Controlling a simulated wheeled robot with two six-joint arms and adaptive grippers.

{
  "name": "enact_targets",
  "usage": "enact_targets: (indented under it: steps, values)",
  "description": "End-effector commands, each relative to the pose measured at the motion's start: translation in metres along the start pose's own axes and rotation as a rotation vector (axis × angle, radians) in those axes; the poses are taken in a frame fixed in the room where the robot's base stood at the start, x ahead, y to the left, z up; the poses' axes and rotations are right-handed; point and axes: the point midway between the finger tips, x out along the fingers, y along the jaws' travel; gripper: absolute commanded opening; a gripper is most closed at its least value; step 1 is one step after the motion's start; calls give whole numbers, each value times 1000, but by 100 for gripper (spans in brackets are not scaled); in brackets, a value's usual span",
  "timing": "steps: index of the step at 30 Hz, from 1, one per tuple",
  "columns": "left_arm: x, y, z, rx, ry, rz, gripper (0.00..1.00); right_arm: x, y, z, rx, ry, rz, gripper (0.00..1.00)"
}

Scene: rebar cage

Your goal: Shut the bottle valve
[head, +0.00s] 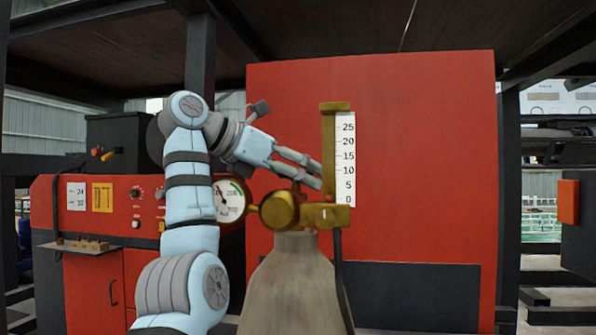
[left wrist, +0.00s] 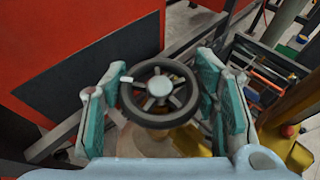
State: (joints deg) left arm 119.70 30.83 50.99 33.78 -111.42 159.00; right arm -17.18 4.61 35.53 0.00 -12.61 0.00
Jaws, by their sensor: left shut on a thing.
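The grey-tan gas bottle (head: 290,280) stands upright in the head view, with a brass valve and regulator (head: 280,210) on top. My left gripper (head: 309,172) reaches over the valve top from the left. In the left wrist view, the black spoked valve handwheel (left wrist: 158,90) lies between the teal finger pads of my left gripper (left wrist: 160,103). The gripper is shut on the wheel's rim, one finger at each side. A small white mark shows on the rim at its left. The handwheel cannot be made out in the head view. My right gripper is not in view.
A round gauge (head: 230,200) sits left of the valve, and a brass-framed flow scale (head: 345,150) stands right of it. A dark hose (head: 342,280) hangs down the bottle's right side. A large red cabinet (head: 420,160) stands behind, with a red control machine (head: 145,205) at left.

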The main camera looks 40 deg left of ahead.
Motion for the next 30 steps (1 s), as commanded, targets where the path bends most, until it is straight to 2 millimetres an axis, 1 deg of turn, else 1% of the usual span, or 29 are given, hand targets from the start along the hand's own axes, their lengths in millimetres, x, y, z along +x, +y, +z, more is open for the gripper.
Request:
enact_targets:
  steps: [1, 3, 12, 19, 29, 30]
  values:
    - [-1, 1, 1, 9, 7, -33, 27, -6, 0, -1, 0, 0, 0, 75]
    - [-1, 1, 1, 27, 7, -78, 27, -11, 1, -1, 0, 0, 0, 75]
    - [-1, 0, 1, 82, 6, -209, 27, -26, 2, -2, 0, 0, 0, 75]
    - [0, -1, 0, 98, 4, -241, 27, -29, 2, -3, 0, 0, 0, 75]
    - [0, -1, -1, 100, 3, -242, 27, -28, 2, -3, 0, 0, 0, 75]
    - [0, -1, -1, 100, 4, -242, 57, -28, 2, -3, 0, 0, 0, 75]
